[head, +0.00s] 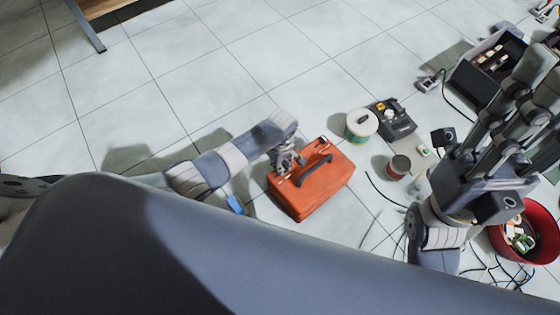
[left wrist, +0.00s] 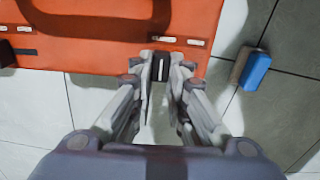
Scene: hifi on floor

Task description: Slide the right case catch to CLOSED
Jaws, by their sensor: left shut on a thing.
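The orange case (head: 318,188) stands on the floor with its dark handle (head: 314,171) on top. My left gripper (head: 285,162) is at the case's upper-left edge in the head view. In the left wrist view the case (left wrist: 80,52) fills the upper left. There my left gripper (left wrist: 161,70) is shut on a small dark catch (left wrist: 161,64) at the case's edge, below two small white labels. The fingers partly hide the catch, so its exact position is unclear. A second dark catch (left wrist: 8,53) is at the left. My right gripper (head: 533,80) is raised at the right, away from the case.
A blue block (head: 235,204) lies on the floor beside the case. Right of the case are a white-lidded tub (head: 361,123), a dark device (head: 391,119), a can (head: 398,167), an open box (head: 488,65), a red bucket (head: 544,229) and loose cables.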

